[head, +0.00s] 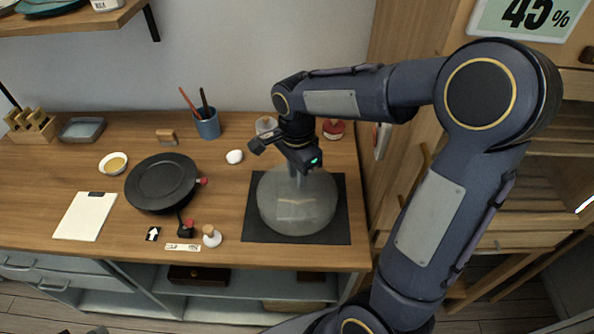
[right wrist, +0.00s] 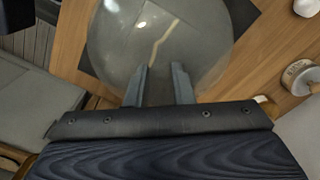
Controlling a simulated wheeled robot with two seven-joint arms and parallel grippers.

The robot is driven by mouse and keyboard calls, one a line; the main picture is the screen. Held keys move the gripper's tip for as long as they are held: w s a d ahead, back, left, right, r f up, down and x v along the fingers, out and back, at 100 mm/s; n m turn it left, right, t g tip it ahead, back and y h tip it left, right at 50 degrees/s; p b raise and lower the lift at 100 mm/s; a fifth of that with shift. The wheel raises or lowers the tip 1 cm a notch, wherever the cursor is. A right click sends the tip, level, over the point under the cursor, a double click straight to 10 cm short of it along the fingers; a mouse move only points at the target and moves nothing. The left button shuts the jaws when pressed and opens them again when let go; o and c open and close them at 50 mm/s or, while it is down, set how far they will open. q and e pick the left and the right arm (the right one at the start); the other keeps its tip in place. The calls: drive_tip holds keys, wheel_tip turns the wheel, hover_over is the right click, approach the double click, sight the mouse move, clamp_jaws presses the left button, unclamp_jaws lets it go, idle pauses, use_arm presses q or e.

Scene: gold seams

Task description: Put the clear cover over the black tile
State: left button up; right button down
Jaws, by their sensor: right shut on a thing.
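The clear cover (head: 297,212) is a round see-through dome, and it is over the black tile (head: 256,232), a dark square sheet on the wooden counter. The tile's corners show around the dome. My right gripper (head: 296,176) points down from above and is shut on the cover's top. In the right wrist view my gripper's fingers (right wrist: 159,72) reach onto the dome (right wrist: 160,40), and a dark tile corner (right wrist: 243,14) shows beside it. I cannot tell if the cover's rim touches the tile. My left gripper is not in view.
A black pan (head: 162,182), a white board (head: 86,215), a small bowl (head: 113,163) and a blue cup (head: 207,126) with sticks stand left of the tile. A knobbed piece (head: 211,236) is near the front edge. Wooden shelving (head: 530,190) is at right.

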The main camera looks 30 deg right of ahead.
drive_tip(key=shift+f+b, duration=0.65)
drive_tip(key=shift+f, duration=0.25)
drive_tip(key=c, duration=0.7)
unclamp_jaws()
drive_tip(key=shift+r, duration=0.1)
drive_tip(key=shift+r+p, duration=3.35)
drive_tip(key=shift+r, duration=0.7)
